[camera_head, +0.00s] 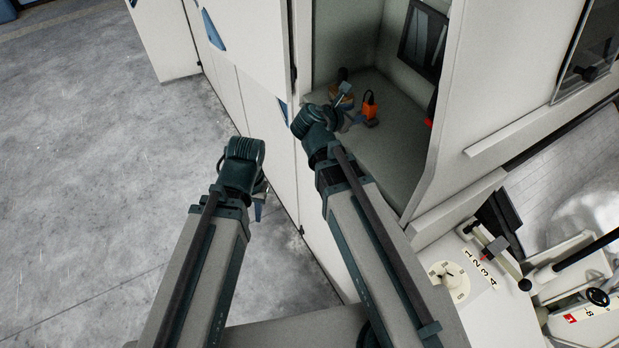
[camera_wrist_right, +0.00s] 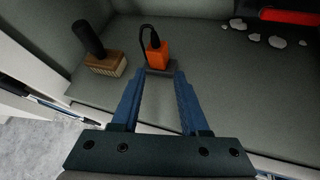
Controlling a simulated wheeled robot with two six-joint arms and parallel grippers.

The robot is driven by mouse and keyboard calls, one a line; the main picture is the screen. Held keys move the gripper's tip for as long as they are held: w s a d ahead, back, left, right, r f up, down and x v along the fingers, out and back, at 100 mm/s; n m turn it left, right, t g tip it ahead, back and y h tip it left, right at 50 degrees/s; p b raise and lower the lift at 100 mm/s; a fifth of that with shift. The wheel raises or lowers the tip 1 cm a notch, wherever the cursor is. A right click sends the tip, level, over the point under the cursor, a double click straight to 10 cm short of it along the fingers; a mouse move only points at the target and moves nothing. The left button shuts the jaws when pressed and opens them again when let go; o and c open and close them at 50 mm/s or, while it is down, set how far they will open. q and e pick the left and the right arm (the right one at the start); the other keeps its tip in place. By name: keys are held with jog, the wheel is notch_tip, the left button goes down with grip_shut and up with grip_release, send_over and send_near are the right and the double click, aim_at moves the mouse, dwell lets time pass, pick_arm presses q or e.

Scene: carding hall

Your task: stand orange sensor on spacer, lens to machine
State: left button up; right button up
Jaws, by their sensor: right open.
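The orange sensor (camera_head: 370,107) stands upright inside the open machine recess, with a black cable looping from its top. It also shows in the right wrist view (camera_wrist_right: 158,55), just beyond my right fingertips. A dark grey flat piece, perhaps the spacer (camera_wrist_right: 160,71), lies at the sensor's foot; whether the sensor rests on it or behind it I cannot tell. My right gripper (camera_wrist_right: 157,78) is open, its blue fingers reaching toward the sensor with nothing clearly held. I cannot make out the lens. My left gripper (camera_head: 258,208) hangs outside the recess, its jaws mostly hidden by its wrist.
Several pale fluff pieces (camera_wrist_right: 277,42) and a red bar (camera_wrist_right: 290,16) are at the right. The recess floor (camera_wrist_right: 235,85) is clear between. Recess walls stand close to my right arm.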

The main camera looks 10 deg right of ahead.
jog(key=s+a+f+m+g+y, duration=0.4)
jog(key=s+a+f+m, duration=0.1)
jog(key=s+a+m, duration=0.4)
jog(key=s+a+f+m+g+y, duration=0.4)
jog(key=s+a+f+m, duration=0.2)
jog(key=s+a+m, duration=0.3)
jog(key=shift+s+a+m, duration=0.4)
jog(key=shift+s+m, duration=0.2)
jog(key=shift+m, duration=0.3)
jog(key=shift+f, duration=0.15)
notch_tip(320, 180, down, 10)
jog(key=b, duration=1)
jog(key=shift+f, duration=0.1)
